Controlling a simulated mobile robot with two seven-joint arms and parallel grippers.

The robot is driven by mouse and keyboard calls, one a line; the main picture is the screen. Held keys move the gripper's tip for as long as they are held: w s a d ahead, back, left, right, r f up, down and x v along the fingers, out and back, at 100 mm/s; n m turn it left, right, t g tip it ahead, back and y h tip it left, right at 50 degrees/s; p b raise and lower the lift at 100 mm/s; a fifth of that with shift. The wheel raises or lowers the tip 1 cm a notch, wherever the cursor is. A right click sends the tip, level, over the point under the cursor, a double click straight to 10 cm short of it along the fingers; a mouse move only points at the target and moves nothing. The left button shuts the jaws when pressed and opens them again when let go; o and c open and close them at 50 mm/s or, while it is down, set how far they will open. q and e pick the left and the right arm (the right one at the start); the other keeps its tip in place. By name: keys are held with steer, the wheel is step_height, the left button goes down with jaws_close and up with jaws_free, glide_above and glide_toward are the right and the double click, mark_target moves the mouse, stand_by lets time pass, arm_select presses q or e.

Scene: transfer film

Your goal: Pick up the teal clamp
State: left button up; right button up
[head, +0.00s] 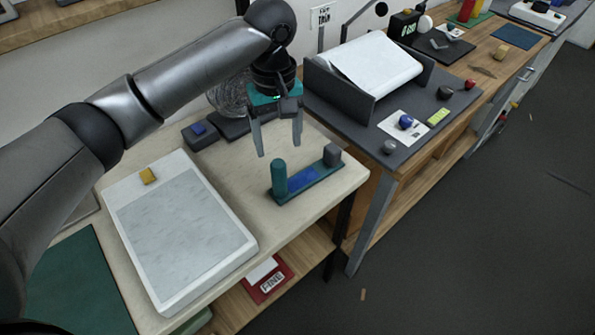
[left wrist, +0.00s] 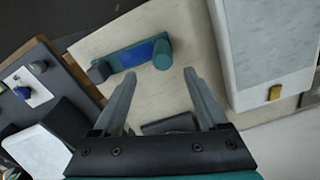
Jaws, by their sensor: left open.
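The teal clamp (head: 280,179) lies on the cream tabletop near its right corner in the head view. It has a flat teal base with a blue strip, an upright teal cylinder at one end and a grey block at the other. It also shows at the top of the left wrist view (left wrist: 126,57). My left gripper (head: 279,150) is open and empty above the clamp, fingers pointing down. In the left wrist view the open fingers (left wrist: 160,73) point toward the clamp, apart from it. My right gripper is not in view.
A white tray with a grey panel (head: 247,248) and a yellow block (head: 148,176) stand left of the clamp. A dark box with a blue top (head: 200,135) is behind. A grey bench (head: 333,102) with a paper roll adjoins at right.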

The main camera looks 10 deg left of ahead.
mark_target(280, 162)
arm_select(q)
step_height(280, 162, down, 6)
steer(key=shift+f+b, duration=0.1)
steer(key=shift+b, duration=0.25)
steer(key=f, duration=0.2)
steer(key=f+b, duration=0.1)
steer(key=f, duration=0.2)
steer(key=shift+s+a, duration=0.15)
steer(key=shift+a, duration=0.05)
jaws_close()
stand_by(0.4)
